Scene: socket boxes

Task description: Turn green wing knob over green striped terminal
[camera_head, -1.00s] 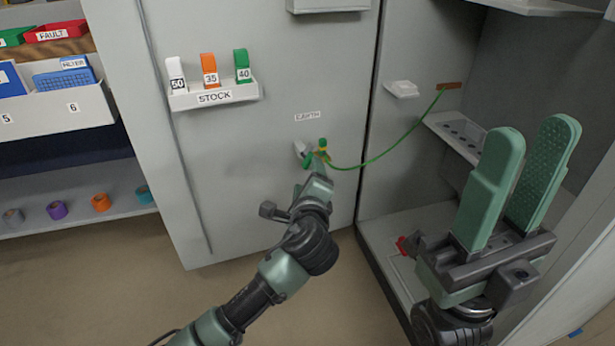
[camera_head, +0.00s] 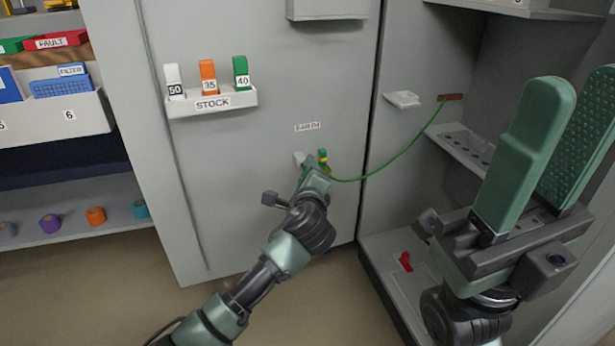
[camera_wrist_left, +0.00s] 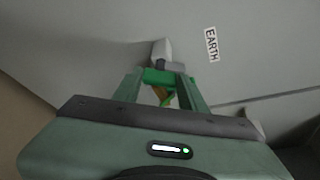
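The green wing knob (camera_wrist_left: 160,77) is at the earth post on the cabinet panel, with a grey-white block (camera_wrist_left: 162,48) behind it. My left gripper (camera_wrist_left: 162,80) has one finger on each side of the knob, which fills the gap and appears to touch both. The green and yellow striped terminal (camera_head: 323,157) sits at the post beside my left gripper (camera_head: 313,172); in the wrist view it shows only partly between the fingers. Its green cable runs right. My right gripper (camera_head: 560,150) is open and empty, in the right foreground.
An EARTH label (camera_head: 307,127) is above the post. A STOCK holder (camera_head: 212,102) with white, orange and green tags is at upper left. The open cabinet bay holds a small shelf (camera_head: 465,150) and a red item (camera_head: 405,262). Shelves with bins and rolls stand at left.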

